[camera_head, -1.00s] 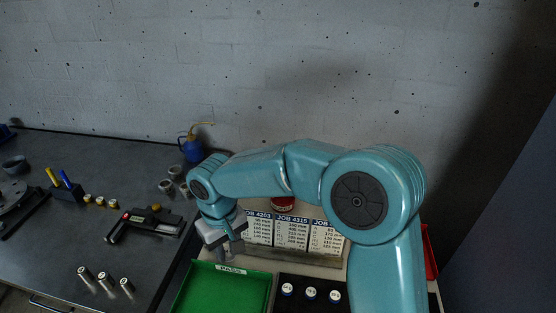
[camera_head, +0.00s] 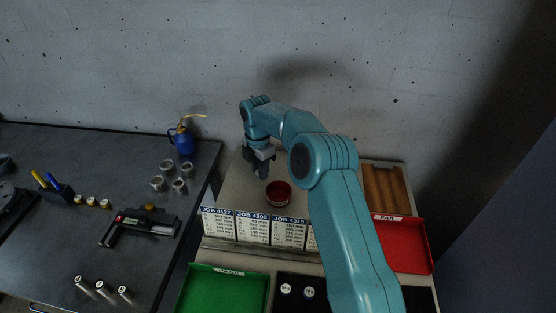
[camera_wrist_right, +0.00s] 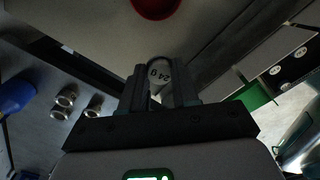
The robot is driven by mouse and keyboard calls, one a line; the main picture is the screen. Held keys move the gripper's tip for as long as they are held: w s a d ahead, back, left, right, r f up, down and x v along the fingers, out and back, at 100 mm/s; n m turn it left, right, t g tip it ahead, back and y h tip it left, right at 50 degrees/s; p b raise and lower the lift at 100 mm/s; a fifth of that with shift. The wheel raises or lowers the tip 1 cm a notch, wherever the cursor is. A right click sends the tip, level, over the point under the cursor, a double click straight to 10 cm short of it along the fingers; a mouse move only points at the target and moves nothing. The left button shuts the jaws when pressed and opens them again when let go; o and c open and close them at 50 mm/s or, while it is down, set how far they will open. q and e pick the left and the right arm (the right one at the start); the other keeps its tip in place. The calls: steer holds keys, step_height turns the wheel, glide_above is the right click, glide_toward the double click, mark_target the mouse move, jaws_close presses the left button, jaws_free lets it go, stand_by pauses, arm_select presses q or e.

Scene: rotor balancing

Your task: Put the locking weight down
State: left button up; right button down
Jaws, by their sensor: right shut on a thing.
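My right gripper (camera_head: 262,170) is above the back part of the grey-beige bench, behind the row of job cards. In the right wrist view its two fingers (camera_wrist_right: 160,92) are shut on the locking weight (camera_wrist_right: 159,72), a small pale cylinder whose top face reads about "24 g". In the head view the weight is too small and dark to make out between the fingers. A red round dish (camera_head: 278,194) stands just right of and nearer than the gripper; it also shows at the top of the wrist view (camera_wrist_right: 155,6). My left gripper is not in view.
Job cards (camera_head: 253,229) stand in front of the dish. A green PASS tray (camera_head: 224,289), a red FAIL tray (camera_head: 405,243) and a black holder (camera_head: 300,305) with capped items are nearby. The left table holds metal cylinders (camera_head: 103,288), a caliper (camera_head: 145,222) and a blue oil can (camera_head: 184,141).

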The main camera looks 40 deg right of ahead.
steer(key=s+d+f+n, duration=0.1)
steer(key=d+f+n, duration=0.1)
steer(key=d+n, duration=0.3)
steer(key=b, duration=0.7)
glide_above(279, 197)
step_height(279, 197, down, 10)
steer(key=shift+f, duration=0.25)
steer(key=shift+a+f, duration=0.1)
steer(key=shift+f, duration=0.35)
steer(key=c, duration=0.8)
jaws_free()
steer(key=shift+o, duration=0.2)
steer(key=shift+r, duration=0.15)
